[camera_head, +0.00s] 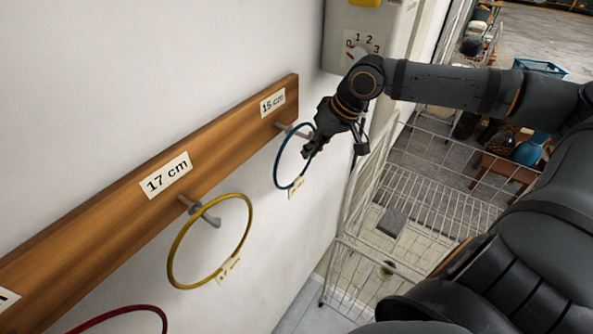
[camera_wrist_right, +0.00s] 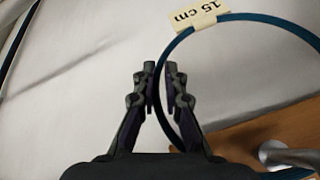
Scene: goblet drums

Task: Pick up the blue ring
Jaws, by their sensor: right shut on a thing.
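The blue ring (camera_head: 279,163) hangs at the peg (camera_head: 293,130) under the "15 cm" label on the wooden board. A small tag is on its lower edge. My right gripper (camera_head: 313,147) is at the ring's right side and shut on its rim. In the right wrist view the ring (camera_wrist_right: 222,18) passes between the fingertips of the gripper (camera_wrist_right: 160,78), and its tag reads "15 cm". The ring still appears to be around its peg. My left gripper is not in view.
A yellow ring (camera_head: 172,254) hangs under the "17 cm" label, and part of a red ring (camera_head: 130,309) shows lower left. The wooden board (camera_head: 222,138) runs along the white wall. A grey switch box (camera_head: 337,42) is above, and a wire rack (camera_head: 345,272) stands right.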

